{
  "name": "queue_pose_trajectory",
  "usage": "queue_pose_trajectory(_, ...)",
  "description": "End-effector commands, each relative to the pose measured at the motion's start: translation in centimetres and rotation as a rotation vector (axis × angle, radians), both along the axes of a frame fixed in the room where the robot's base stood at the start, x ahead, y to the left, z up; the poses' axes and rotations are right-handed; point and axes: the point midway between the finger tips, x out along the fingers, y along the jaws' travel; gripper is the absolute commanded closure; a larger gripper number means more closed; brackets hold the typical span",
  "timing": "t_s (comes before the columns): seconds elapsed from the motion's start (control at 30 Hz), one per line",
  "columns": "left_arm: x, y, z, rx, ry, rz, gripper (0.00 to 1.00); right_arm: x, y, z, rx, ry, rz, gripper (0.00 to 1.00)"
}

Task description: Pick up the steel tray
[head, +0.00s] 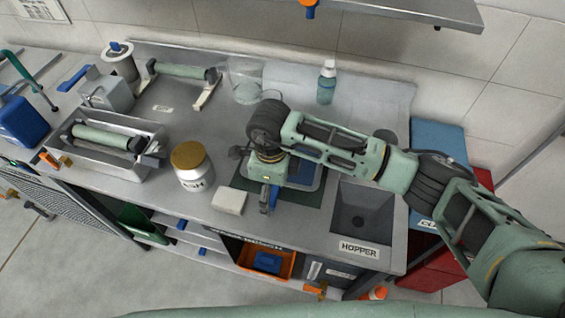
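A shallow grey tray (310,178), which looks like the steel tray, lies on a dark green mat (304,196) on the bench. My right arm and gripper hide much of it. My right gripper (268,204) points down over the left part of the mat, at the left side of this tray. Its fingers are small and partly covered, so I cannot tell whether they are open or touching the tray. A small blue part shows at the fingers. My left gripper is not in view.
A white block (229,201) and a gold-lidded jar (191,167) stand left of my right gripper. A hopper (345,222) is sunk to the right. A glass beaker (243,82) and a bottle (326,82) stand behind. A metal trough (150,127) with a roller is at left. A shelf (420,12) overhangs.

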Motion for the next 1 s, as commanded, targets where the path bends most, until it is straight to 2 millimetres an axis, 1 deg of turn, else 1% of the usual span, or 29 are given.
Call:
queue_pose_trajectory(0.03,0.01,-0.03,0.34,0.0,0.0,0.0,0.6,-0.08,0.02,-0.42,0.001,0.002,-0.001,0.04)
queue_pose_trajectory(0.13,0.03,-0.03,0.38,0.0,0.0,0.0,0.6,-0.04,0.01,-1.02,0.0,0.0,0.0,0.04)
queue_pose_trajectory(0.33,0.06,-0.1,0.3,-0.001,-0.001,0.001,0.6,-0.03,0.02,-1.13,0.001,0.0,0.0,0.04)
queue_pose_trajectory(0.87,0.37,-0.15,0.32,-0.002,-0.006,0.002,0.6,-0.01,0.01,-1.07,0.002,-0.001,0.0,0.5)
queue_pose_trajectory(0.9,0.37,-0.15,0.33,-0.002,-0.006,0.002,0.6,0.03,0.02,-1.03,0.002,-0.002,0.0,0.52)
queue_pose_trajectory(1.0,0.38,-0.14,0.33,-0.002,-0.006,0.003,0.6,0.03,0.02,-1.03,0.002,-0.002,0.0,0.52)
